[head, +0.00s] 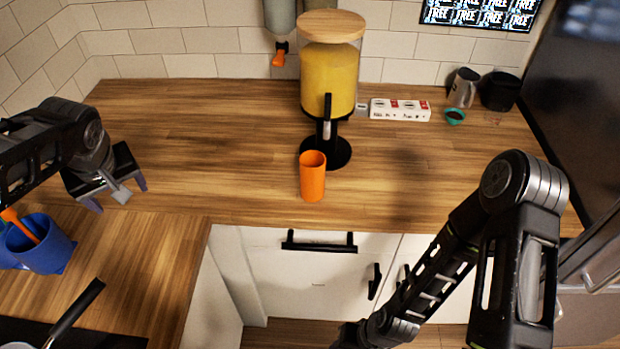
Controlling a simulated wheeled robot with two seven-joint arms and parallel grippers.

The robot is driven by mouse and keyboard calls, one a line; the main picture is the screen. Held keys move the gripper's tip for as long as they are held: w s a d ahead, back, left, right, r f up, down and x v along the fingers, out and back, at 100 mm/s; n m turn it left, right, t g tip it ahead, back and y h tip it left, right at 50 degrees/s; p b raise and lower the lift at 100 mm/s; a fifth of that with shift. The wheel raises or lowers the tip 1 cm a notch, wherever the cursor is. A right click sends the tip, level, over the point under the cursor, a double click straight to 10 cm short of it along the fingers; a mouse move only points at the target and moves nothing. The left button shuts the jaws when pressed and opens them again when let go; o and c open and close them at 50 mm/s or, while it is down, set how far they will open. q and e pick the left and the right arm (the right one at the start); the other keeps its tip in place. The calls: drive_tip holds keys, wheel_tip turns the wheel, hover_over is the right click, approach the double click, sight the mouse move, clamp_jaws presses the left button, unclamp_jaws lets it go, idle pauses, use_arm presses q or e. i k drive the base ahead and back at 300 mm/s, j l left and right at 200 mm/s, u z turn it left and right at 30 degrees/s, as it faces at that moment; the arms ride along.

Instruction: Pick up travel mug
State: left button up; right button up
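An orange cylindrical cup, likely the travel mug (313,178), stands upright near the front edge of the wooden counter. It stands in front of the juice dispenser's base, and nothing holds it. My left gripper (118,200) is above the counter at the left, well apart from the mug, with its two fingertips spread and nothing between them. My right arm reaches down in front of the cabinets at the lower right, and its gripper's fingers are not visible.
A yellow juice dispenser (329,75) with a wooden lid stands behind the mug. A blue container (42,245) is at the left. The counter's left middle is clear.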

sight(312, 163)
drive_tip(key=l, duration=0.45)
drive_tip(key=i+l, duration=0.15)
drive_tip(key=l, duration=0.35)
drive_tip(key=l+z, duration=0.1)
drive_tip(key=l, duration=0.35)
drive_tip(key=i+l, duration=0.2)
